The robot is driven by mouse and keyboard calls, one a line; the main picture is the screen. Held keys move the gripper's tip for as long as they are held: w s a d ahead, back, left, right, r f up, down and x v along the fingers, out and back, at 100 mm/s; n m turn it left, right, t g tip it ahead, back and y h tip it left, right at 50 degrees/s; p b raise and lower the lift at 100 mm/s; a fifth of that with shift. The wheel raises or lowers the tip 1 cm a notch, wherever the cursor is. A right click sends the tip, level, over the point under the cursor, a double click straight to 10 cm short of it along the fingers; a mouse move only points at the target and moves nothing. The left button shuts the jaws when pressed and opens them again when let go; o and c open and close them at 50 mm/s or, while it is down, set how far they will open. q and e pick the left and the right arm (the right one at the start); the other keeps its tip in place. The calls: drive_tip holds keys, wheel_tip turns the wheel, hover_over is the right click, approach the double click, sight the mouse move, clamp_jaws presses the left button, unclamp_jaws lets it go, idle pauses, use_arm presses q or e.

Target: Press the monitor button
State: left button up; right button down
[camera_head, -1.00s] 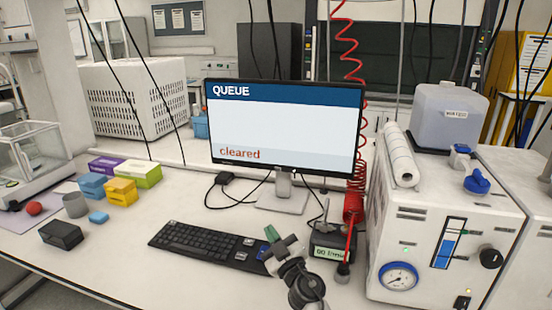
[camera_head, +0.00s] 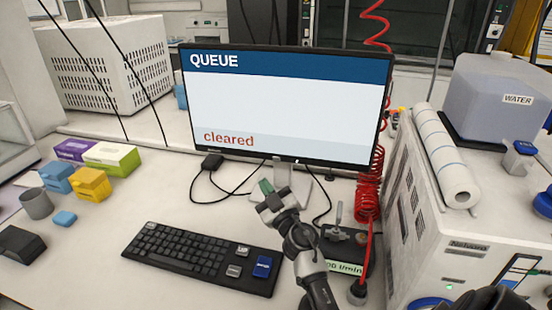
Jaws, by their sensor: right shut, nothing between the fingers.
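The monitor (camera_head: 285,110) stands on the bench, its screen lit with a blue "QUEUE" bar and red "cleared" text. Its dark lower bezel (camera_head: 300,161) shows a small mark near the middle; I cannot tell whether that is a button. My right gripper (camera_head: 267,188) is shut and empty, with a green tip. In the picture it lies just below the bezel and overlaps the monitor's stand (camera_head: 300,203). I see no contact with the monitor, but depth is hard to judge. My left gripper is not in view.
A black keyboard (camera_head: 200,257) lies left of my right arm. A small dark device with a green display (camera_head: 345,268) and a red coiled hose (camera_head: 369,190) are close on the right. A white reactor cabinet (camera_head: 440,235) stands further right. Coloured boxes are at left.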

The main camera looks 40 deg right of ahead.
sight(276, 160)
drive_tip(key=w+d+b, duration=0.3)
drive_tip(key=w+d, duration=0.3)
drive_tip(key=shift+d, duration=0.35)
idle(1.8)
drive_tip(key=shift+w+d, duration=0.1)
drive_tip(key=shift+w, duration=0.05)
drive_tip(key=shift+w+d, duration=0.2)
drive_tip(key=shift+w+d, duration=0.2)
drive_tip(key=shift+d, duration=0.05)
idle(0.9)
idle(0.3)
drive_tip(key=shift+s+a+p, duration=0.4)
drive_tip(key=shift+s+a, duration=0.15)
